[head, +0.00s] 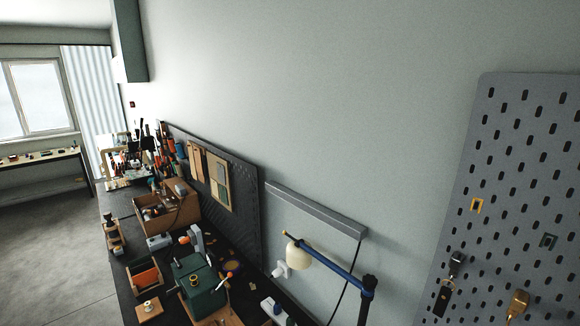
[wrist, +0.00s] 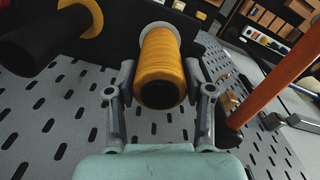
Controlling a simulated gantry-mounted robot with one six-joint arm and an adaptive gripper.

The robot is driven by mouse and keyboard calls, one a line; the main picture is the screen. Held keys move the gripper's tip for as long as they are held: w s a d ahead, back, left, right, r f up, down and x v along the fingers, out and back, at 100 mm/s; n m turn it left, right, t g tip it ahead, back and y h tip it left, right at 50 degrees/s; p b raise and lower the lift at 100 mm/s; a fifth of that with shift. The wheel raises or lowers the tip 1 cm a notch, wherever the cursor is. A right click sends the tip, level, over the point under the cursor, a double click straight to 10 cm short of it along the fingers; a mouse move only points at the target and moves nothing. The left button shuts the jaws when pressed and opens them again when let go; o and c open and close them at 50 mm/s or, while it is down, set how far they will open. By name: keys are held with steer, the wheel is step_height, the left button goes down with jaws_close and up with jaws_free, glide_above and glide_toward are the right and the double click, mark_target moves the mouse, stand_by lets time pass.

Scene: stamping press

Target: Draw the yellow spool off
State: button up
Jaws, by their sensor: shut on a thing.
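The yellow spool (wrist: 160,62) is in the upper middle of the wrist view, its dark round end towards the camera and a pale flange behind it. My gripper (wrist: 160,84) has one grey finger on each side of the spool and is shut on it. Whatever bears the spool behind its flange is hidden. In the head view I make out neither the yellow spool nor my gripper.
A black cylinder (wrist: 40,42) with a yellow-orange flange sticks out left of the spool. An orange rod (wrist: 277,78) with a black end stands right. Slotted pegboard (wrist: 62,122) lies behind. The head view shows a cluttered bench, a lamp (head: 300,255) and a wall pegboard (head: 510,160).

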steer(key=shift+r, duration=0.35)
steer(key=o, duration=1.5)
steer(key=shift+f, duration=0.1)
